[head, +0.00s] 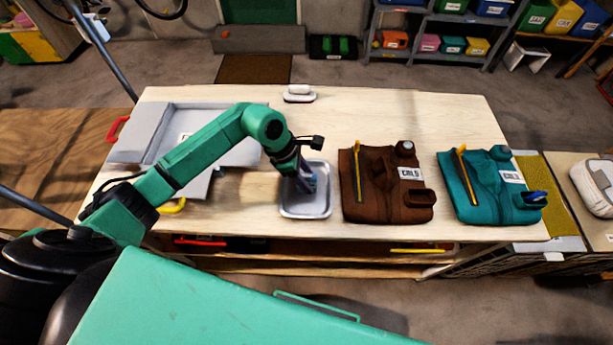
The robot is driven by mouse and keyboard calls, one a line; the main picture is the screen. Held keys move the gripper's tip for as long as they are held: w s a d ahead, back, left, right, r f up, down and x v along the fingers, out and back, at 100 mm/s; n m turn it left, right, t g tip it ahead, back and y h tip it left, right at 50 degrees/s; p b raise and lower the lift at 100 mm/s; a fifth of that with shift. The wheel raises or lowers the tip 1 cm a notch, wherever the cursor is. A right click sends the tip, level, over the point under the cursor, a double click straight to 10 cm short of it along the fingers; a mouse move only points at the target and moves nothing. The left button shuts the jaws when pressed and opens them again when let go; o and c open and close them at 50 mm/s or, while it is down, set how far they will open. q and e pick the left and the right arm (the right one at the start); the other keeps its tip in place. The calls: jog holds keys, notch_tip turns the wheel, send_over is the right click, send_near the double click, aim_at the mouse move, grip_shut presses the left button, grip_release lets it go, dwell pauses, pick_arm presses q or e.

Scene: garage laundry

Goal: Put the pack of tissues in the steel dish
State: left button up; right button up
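The steel dish (306,213) is a shallow grey tray with a raised rim, near the front middle of the wooden table. My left gripper (305,183) points down into it, with its fingertips low over the dish's floor. A small bluish-purple thing, perhaps the pack of tissues (311,181), shows at the fingertips, partly hidden by the gripper. I cannot tell whether the fingers are closed on it or whether it touches the dish. My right gripper is not in view.
A brown folded garment (384,205) with things on it lies right of the dish, and a teal one (480,200) farther right. A grey case (150,135) is at the left. A white object (299,91) stands at the back edge.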

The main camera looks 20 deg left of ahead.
pick_arm(q)
jog(key=shift+r, duration=0.2)
jog(key=shift+a+r, duration=0.15)
jog(key=b+v, duration=0.4)
jog(key=v, duration=0.7)
jog(key=shift+r, duration=0.3)
